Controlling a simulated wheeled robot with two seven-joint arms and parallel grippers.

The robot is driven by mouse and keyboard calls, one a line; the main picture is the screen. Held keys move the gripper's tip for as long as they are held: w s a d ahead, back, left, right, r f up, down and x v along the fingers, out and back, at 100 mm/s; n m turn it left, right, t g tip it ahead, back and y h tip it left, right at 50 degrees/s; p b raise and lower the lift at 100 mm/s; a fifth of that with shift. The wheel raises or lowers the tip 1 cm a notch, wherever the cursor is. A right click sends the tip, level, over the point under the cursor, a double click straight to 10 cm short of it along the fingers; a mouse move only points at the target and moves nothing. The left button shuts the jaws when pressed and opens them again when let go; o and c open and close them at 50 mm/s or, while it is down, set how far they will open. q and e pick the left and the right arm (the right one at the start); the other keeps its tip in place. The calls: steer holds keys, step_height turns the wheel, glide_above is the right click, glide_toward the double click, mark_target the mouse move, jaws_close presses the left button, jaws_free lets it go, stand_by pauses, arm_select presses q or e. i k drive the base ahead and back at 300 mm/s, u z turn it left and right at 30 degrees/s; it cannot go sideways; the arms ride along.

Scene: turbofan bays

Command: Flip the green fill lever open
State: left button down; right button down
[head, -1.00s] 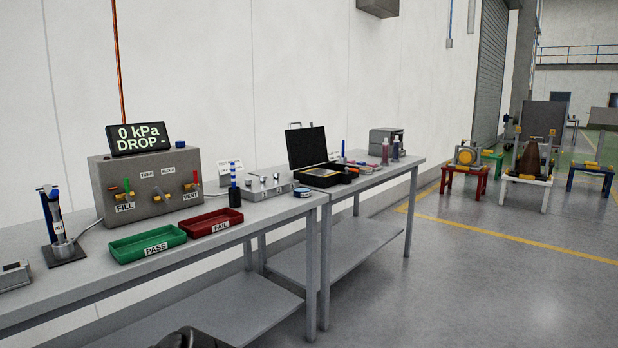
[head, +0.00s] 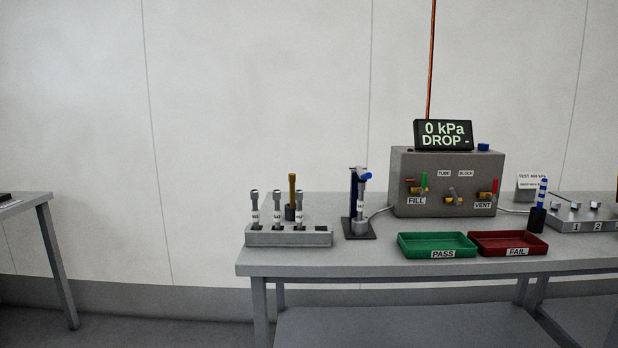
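The green fill lever (head: 424,182) is on the left of the grey test box's front, above the FILL label (head: 416,201). It stands upright on a brass-coloured valve. The grey test box (head: 446,166) stands at the back of the bench, with a display (head: 443,134) on top reading 0 kPa DROP. A red lever (head: 495,187) stands upright by the VENT label on the right of the box. Neither of my grippers shows in the head view.
The grey bench (head: 330,258) holds a green PASS tray (head: 437,245) and red FAIL tray (head: 508,244) in front of the box. A clamp stand (head: 358,205) and a rack (head: 288,236) of tubes stand left. Open floor separates another table (head: 42,202) at far left.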

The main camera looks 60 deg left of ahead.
mark_target(424, 175)
steer(key=u, duration=0.75)
